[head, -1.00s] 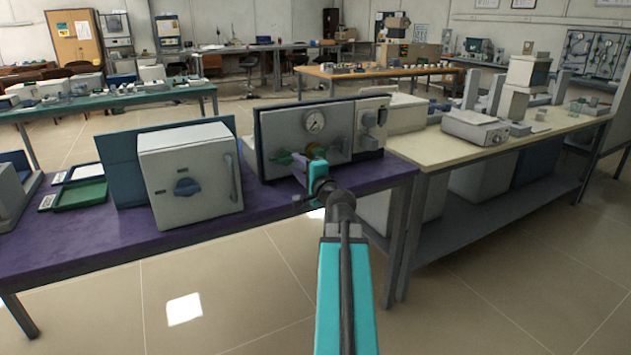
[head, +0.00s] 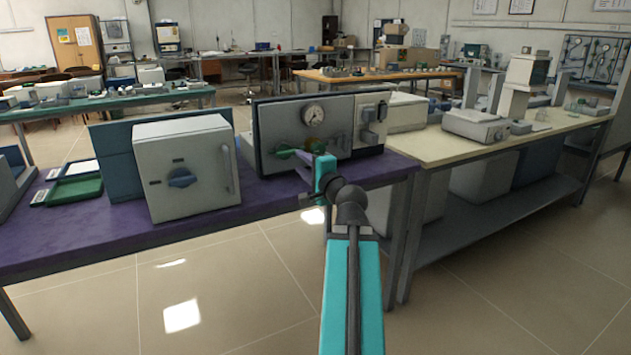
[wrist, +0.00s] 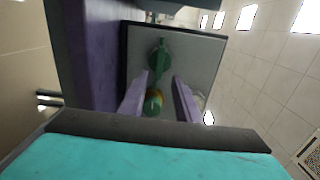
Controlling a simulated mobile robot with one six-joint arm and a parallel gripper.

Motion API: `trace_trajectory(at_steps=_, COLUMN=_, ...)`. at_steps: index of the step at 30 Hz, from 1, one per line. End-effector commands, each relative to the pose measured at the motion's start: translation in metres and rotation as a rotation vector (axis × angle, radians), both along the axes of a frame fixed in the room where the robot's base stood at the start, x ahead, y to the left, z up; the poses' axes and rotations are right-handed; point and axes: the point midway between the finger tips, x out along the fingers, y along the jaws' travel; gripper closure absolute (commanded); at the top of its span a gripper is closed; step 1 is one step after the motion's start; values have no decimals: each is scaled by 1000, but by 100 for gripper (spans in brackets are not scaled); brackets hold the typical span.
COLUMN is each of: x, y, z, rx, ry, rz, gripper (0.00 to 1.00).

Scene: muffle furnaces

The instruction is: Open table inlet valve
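A valve panel (head: 270,125) with a round gauge (head: 314,115) stands on the purple table. A green valve handle (head: 288,153) sits low on its face. In the wrist view the green handle (wrist: 159,60) lies just beyond my fingertips, with a round green and orange part (wrist: 153,101) nearer, between the fingers. My gripper (wrist: 160,82) has two purple fingers spread apart and holds nothing that I can see. In the head view my gripper (head: 303,168) is in front of the panel, close to the handle. Whether a finger touches the handle cannot be told.
A white furnace box (head: 185,165) with a blue knob stands left of the panel on the purple table (head: 90,235). Green trays (head: 75,190) lie farther left. A cream table (head: 460,150) with instruments adjoins on the right. The floor in front is clear.

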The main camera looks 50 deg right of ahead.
Motion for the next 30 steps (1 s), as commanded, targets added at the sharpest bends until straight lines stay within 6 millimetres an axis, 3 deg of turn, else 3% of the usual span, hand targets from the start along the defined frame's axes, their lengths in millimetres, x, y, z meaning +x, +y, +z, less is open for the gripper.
trace_trajectory(at_steps=20, x=-15, y=5, z=-4, rx=2, ry=2, rz=-9, gripper=70)
trace_trajectory(at_steps=30, x=-34, y=13, z=-4, rx=1, ry=1, rz=-9, gripper=70)
